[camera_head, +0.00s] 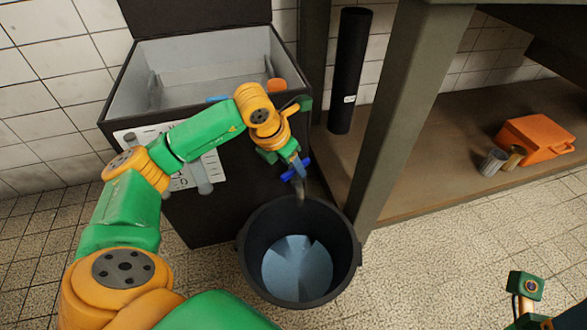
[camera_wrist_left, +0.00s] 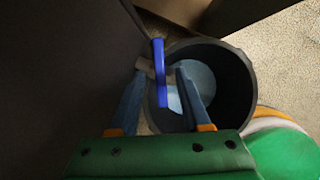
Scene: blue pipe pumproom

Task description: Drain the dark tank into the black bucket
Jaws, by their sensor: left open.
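The dark tank (camera_head: 240,195) stands against the tiled wall with its lid up and a pale grey interior. A tap with a blue handle (camera_head: 288,176) sits low on its right side, above the black bucket (camera_head: 254,272). The bucket stands on the floor with a pale blue surface inside that looks like water. My left gripper (camera_head: 298,164) is at the tap. In the left wrist view its open fingers (camera_wrist_left: 161,78) lie on either side of the blue handle (camera_wrist_left: 158,55), with gaps showing. The bucket (camera_wrist_left: 240,82) is behind them. My right gripper's fingers do not show.
A dark green table leg (camera_head: 385,120) stands close to the right of the bucket. A low brown shelf (camera_head: 440,165) holds an orange case (camera_head: 537,138) and small metal cups. A black tube (camera_head: 350,70) stands behind the leg. The tiled floor at lower right is mostly clear.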

